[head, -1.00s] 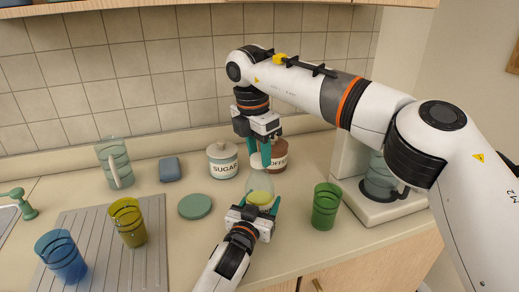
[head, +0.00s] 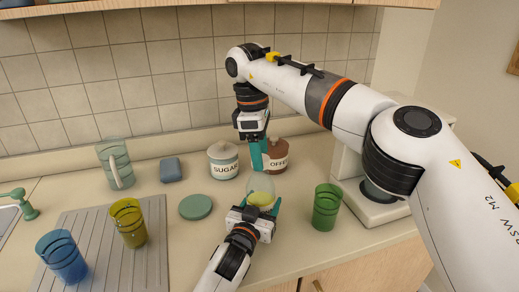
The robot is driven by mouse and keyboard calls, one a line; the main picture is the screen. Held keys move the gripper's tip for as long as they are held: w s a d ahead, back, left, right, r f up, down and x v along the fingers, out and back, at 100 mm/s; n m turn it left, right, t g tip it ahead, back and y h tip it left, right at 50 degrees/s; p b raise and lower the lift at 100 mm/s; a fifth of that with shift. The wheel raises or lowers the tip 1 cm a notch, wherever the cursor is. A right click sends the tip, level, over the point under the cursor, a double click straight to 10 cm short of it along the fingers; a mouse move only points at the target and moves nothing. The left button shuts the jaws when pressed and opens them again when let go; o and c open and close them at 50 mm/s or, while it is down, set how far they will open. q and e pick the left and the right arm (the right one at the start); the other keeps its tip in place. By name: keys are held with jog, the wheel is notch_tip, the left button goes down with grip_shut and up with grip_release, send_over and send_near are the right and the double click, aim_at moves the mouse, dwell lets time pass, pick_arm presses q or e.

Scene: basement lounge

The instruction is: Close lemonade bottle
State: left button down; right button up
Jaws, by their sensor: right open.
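The lemonade bottle (head: 261,191) is clear with yellow liquid low in it and stands on the counter near the middle. My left gripper (head: 260,206) comes from below in the picture, with a green finger on each side of the bottle, and looks closed on its lower part. My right gripper (head: 258,160) points down just above and behind the bottle's top. It is open, and one finger largely covers the other. I cannot make out a cap; the bottle's mouth is not clear against the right gripper.
Sugar (head: 223,161) and coffee (head: 275,155) jars stand behind. A green cup (head: 325,207) is to the right, before the coffee machine (head: 366,202). A green disc (head: 195,207), blue block (head: 170,170), pitcher (head: 116,164), yellow cup (head: 128,223) and blue cup (head: 62,257) are left.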

jog(key=shift+r, duration=2.1)
jog(key=n, duration=0.4)
jog(key=shift+r, duration=0.2)
jog(key=n, duration=0.3)
jog(key=shift+r+n, duration=0.15)
jog(key=shift+n, duration=0.15)
jog(key=n, duration=0.6)
jog(key=shift+r+y, duration=0.25)
jog(key=shift+y, duration=0.05)
jog(key=n, duration=0.4)
jog(key=shift+r, duration=0.2)
jog(key=n, duration=0.5)
jog(key=shift+d+r+n, duration=0.1)
jog(key=shift+r+n, duration=0.15)
jog(key=shift+n, duration=0.15)
jog(key=n, duration=0.4)
jog(key=shift+r+y, duration=0.2)
jog(key=shift+y, duration=0.1)
jog(key=n, duration=0.5)
jog(key=shift+r, duration=0.25)
